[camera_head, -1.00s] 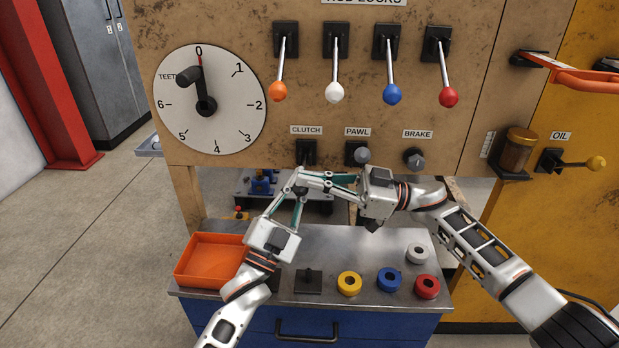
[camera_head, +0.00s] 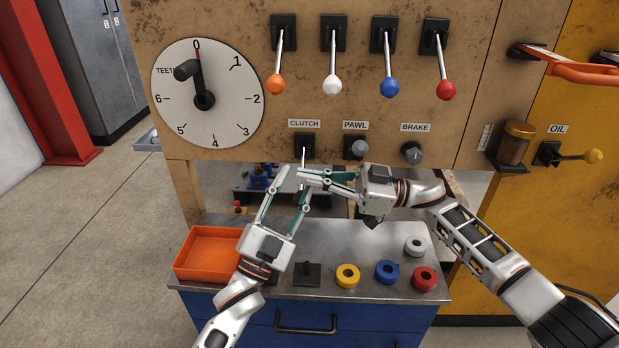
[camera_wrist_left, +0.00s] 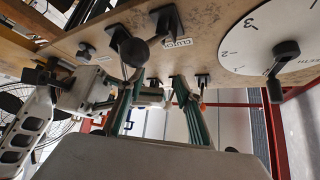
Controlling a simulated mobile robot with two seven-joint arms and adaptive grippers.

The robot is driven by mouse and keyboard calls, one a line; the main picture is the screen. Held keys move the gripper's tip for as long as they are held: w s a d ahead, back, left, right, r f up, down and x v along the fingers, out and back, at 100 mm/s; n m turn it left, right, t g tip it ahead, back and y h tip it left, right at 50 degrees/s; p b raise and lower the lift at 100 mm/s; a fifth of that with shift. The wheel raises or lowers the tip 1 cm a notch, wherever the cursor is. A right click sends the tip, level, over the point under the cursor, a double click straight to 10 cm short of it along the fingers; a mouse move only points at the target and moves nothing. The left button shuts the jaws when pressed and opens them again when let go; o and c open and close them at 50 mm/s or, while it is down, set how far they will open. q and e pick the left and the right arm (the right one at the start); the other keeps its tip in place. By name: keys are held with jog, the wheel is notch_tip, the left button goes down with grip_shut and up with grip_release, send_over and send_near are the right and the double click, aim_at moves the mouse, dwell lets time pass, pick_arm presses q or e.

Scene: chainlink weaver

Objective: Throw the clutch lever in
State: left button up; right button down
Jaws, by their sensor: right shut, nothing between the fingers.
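The clutch lever's black mount (camera_head: 304,143) sits under the CLUTCH label on the tan panel. A short pale rod hangs from it, and its lower end is hidden behind my grippers. My left gripper (camera_head: 294,175) is open just below the mount, fingers pointing up, with a gap between the tips. My right gripper (camera_head: 300,174) comes in from the right, shut and empty, its tips overlapping the left fingers in the head view. In the left wrist view the left fingers (camera_wrist_left: 158,82) stand apart below a dark round knob (camera_wrist_left: 135,52); I cannot tell whether they touch it.
The pawl knob (camera_head: 359,149) is close to the right of the clutch, then the brake knob (camera_head: 411,153). Above hang several coloured levers. The dial (camera_head: 225,110) is at left. Below, the bench holds an orange tray (camera_head: 190,270) and several rings, including a yellow one (camera_head: 347,284).

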pick_arm(q)
jog(key=s+a+f+n+g+y, duration=0.2)
jog(key=s+a+f+n+g, duration=0.1)
jog(key=s+f, duration=0.6)
jog(key=s+a+f+n+g+y, duration=0.2)
jog(key=s+a+f+g, duration=0.2)
jog(key=s+f, duration=0.5)
jog(key=s+a+f+n+g+y, duration=0.3)
jog(key=s+f, duration=0.6)
jog(key=s, duration=1.1)
jog(key=shift+a+n+g, duration=0.3)
jog(key=shift+a+g, duration=0.25)
jog(key=shift+g, duration=0.05)
